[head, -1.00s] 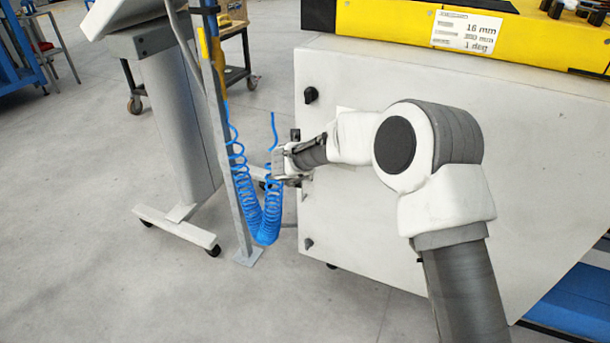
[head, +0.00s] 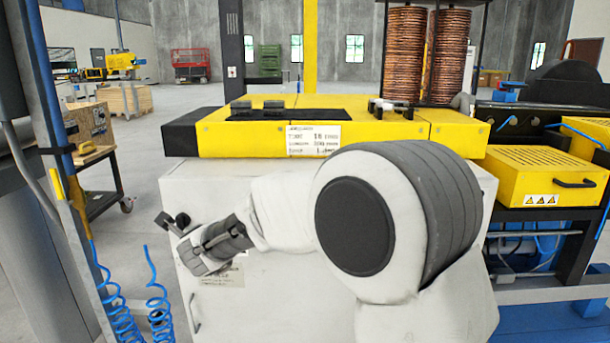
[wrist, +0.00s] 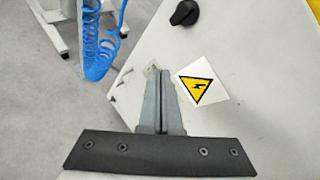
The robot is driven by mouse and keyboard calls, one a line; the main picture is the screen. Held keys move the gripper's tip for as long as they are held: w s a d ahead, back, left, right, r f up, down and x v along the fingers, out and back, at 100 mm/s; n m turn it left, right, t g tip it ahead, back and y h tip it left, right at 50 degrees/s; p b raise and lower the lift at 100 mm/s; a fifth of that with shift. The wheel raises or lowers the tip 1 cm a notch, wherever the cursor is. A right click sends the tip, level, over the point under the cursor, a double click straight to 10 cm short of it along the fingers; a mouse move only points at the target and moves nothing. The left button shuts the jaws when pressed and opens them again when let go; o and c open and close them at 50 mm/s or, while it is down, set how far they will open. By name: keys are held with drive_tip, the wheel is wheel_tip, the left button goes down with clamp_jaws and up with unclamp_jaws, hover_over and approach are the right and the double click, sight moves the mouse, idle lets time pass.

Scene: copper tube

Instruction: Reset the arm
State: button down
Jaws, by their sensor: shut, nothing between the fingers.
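My gripper (head: 170,226) is at the end of my folded arm, in front of the white cabinet of the yellow-topped machine, in the left half of the head view. In the wrist view my gripper (wrist: 161,75) shows its two grey fingers together, shut with nothing between them. The fingers point toward the cabinet's white face (wrist: 235,60), near a yellow warning label (wrist: 196,88). My arm hides much of the cabinet front in the head view.
A yellow machine top (head: 240,140) with a white sign (head: 314,138) spans the middle. Copper coils (head: 404,55) stand behind it. Blue coiled hose (head: 158,300) hangs close at the left of my gripper. A yellow box (head: 545,175) stands at the right.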

drive_tip(key=s+d+r+n+g, duration=0.1)
drive_tip(key=s+d+r+n, duration=0.4)
drive_tip(key=d+n, duration=0.25)
drive_tip(key=s+d+r+n, duration=0.5)
drive_tip(key=d+n, duration=0.2)
drive_tip(key=d, duration=0.2)
drive_tip(key=s+d+f+n+g+h, duration=0.1)
drive_tip(key=s+d+f+n+h, duration=0.15)
drive_tip(key=s+d, duration=0.5)
drive_tip(key=s+d+f+n+g+h, duration=0.1)
drive_tip(key=s+d+n, duration=0.3)
drive_tip(key=s+d, duration=0.3)
drive_tip(key=s+d+f+n+g+h, duration=0.1)
drive_tip(key=s+d+f+n+h, duration=0.15)
drive_tip(key=s+d, duration=0.45)
wheel_tip(320, 180, up, 19)
drive_tip(key=w+p, duration=0.1)
drive_tip(key=p, duration=1.7)
drive_tip(key=shift+d+n, duration=0.35)
drive_tip(key=shift+d, duration=0.1)
drive_tip(key=shift+f, duration=0.1)
